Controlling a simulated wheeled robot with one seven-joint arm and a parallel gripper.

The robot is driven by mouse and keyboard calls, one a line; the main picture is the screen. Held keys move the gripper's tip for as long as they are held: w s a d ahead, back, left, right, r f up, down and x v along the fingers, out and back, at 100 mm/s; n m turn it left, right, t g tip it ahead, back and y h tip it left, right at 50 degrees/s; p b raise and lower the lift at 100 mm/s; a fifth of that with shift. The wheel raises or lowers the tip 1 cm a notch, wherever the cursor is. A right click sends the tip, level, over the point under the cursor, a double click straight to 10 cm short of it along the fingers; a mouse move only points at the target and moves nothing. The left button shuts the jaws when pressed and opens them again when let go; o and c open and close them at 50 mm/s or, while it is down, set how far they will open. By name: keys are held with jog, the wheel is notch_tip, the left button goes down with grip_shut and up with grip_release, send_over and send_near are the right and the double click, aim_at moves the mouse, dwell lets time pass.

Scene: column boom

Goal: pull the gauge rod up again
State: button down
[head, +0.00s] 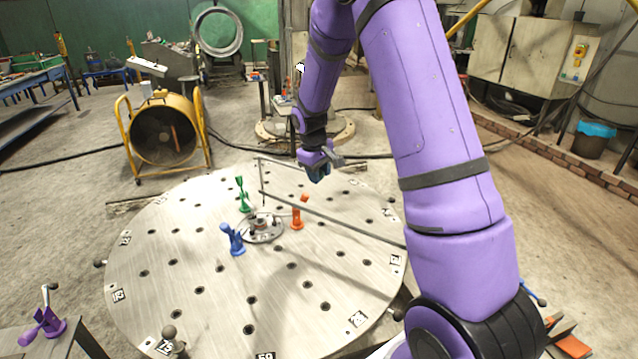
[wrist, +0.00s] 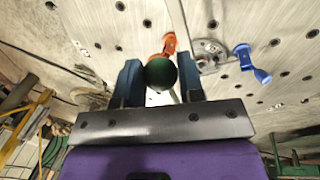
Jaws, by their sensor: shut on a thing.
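My gripper (head: 319,174) is above the far right part of the round metal table, pointing down. In the wrist view its two blue fingers (wrist: 159,68) are shut on a dark green ball (wrist: 161,75), which looks like the knob of the gauge rod. The rod's shaft below the ball is hidden by it in the wrist view, and I cannot make it out clearly in the head view. How far the rod is raised cannot be told.
The round table (head: 210,320) carries a central hub (head: 262,229) with green (head: 242,195), blue (head: 233,240) and orange (head: 297,214) clamps around it. A long thin grey bar (head: 335,219) crosses above the table. A yellow-framed fan (head: 163,135) stands behind left.

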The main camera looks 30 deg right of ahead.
jog(key=shift+w+r, duration=0.15)
jog(key=shift+r, duration=0.1)
jog(key=c, duration=0.8)
grip_release()
jog(key=shift+o, duration=0.2)
notch_tip(320, 180, up, 11)
jog(key=a, duration=0.2)
jog(key=shift+s+f, duration=0.2)
jog(key=shift+s, duration=0.15)
